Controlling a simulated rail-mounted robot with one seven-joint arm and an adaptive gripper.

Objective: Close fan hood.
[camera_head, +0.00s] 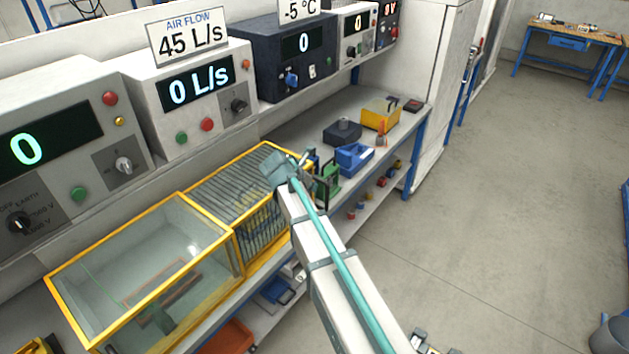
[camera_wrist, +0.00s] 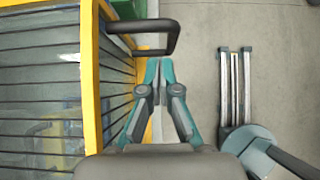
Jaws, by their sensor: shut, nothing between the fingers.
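The fan hood appears to be the yellow-framed box with grey slats (camera_head: 225,190) on the bench, right of a yellow-framed glass box (camera_head: 140,275). In the wrist view, its slatted face (camera_wrist: 40,95) fills the left side. A dark U-shaped handle (camera_wrist: 172,38) sticks out to the right from its yellow frame (camera_wrist: 91,75). My gripper (camera_wrist: 160,62) is shut and empty, with its fingertips close to the handle's lower bar; I cannot tell whether they touch. In the head view, my arm hides part of the hood's right side, and the handle is not clear.
Control boxes with displays, including the air flow unit (camera_head: 190,95), stand on the shelf above. A blue bin (camera_head: 354,158), a yellow bin (camera_head: 380,115) and small items sit further right on the bench. The floor (camera_head: 490,210) to the right is open.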

